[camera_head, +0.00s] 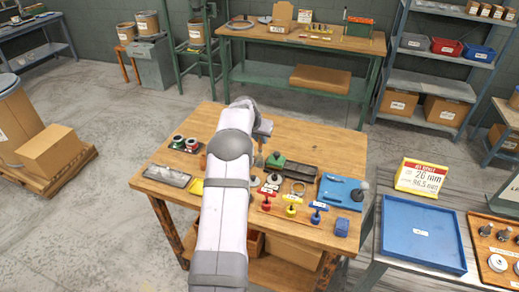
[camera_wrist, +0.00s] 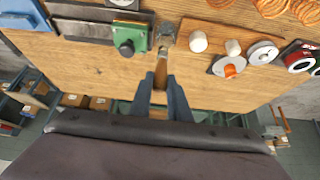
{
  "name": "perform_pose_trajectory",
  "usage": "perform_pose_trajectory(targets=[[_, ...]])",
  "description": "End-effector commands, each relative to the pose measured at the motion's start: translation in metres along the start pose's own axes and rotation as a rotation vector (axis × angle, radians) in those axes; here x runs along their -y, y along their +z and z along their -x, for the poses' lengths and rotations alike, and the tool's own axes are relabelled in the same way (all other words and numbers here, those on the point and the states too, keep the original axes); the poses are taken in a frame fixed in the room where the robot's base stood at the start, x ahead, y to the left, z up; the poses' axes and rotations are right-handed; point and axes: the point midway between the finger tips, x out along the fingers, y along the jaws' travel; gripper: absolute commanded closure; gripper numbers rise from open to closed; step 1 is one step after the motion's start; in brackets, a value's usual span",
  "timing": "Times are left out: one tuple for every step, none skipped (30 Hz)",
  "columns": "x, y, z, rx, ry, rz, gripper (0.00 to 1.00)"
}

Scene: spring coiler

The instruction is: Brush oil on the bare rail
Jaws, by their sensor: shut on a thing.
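My gripper (camera_wrist: 161,88) is shut on a slim brown wooden handle (camera_wrist: 160,76), seemingly a brush. Its far end reaches a small grey metal piece (camera_wrist: 168,36), and I cannot tell whether they touch. A green block with a round knob (camera_wrist: 128,46) sits left of it, at the end of a long dark bed (camera_wrist: 80,28) that seems to carry the rail. In the head view the green block (camera_head: 275,160) and dark bed (camera_head: 302,172) lie right of my gripper (camera_head: 262,145). The bristles and any oil are not clear.
The wooden table (camera_head: 325,136) also holds a blue plate (camera_head: 341,192), red, yellow and blue knobbed tools (camera_head: 291,210), a grey tray (camera_head: 167,176) and spools (camera_head: 185,144). In the wrist view, white cylinders (camera_wrist: 198,41) stand close right. The table's back strip is clear.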

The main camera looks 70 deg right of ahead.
Motion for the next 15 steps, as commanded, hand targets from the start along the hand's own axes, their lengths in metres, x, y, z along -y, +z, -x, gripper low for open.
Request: perform_pose_trajectory(targets=[[-0.006,-0.002,-0.001,0.0,0.005,-0.007,1.0],[-0.009,-0.003,0.0,-0.001,0.007,-0.012,1.0],[-0.015,-0.006,0.0,-0.002,0.012,-0.019,1.0],[-0.02,-0.009,0.002,-0.002,0.016,-0.025,1.0],[-0.025,-0.012,0.004,-0.002,0.02,-0.032,1.0],[-0.031,-0.018,0.007,-0.004,0.025,-0.04,1.0],[-0.037,-0.022,0.01,-0.004,0.029,-0.048,1.0],[-0.041,-0.027,0.013,-0.004,0.033,-0.055,1.0],[-0.048,-0.032,0.018,-0.004,0.038,-0.064,1.0],[-0.053,-0.037,0.021,-0.005,0.042,-0.069,1.0],[-0.058,-0.041,0.025,-0.004,0.046,-0.075,1.0],[-0.064,-0.047,0.03,-0.004,0.052,-0.084,1.0],[-0.069,-0.051,0.033,-0.005,0.055,-0.09,1.0],[-0.074,-0.053,0.036,-0.003,0.06,-0.096,1.0],[-0.082,-0.058,0.042,-0.004,0.065,-0.105,1.0]])
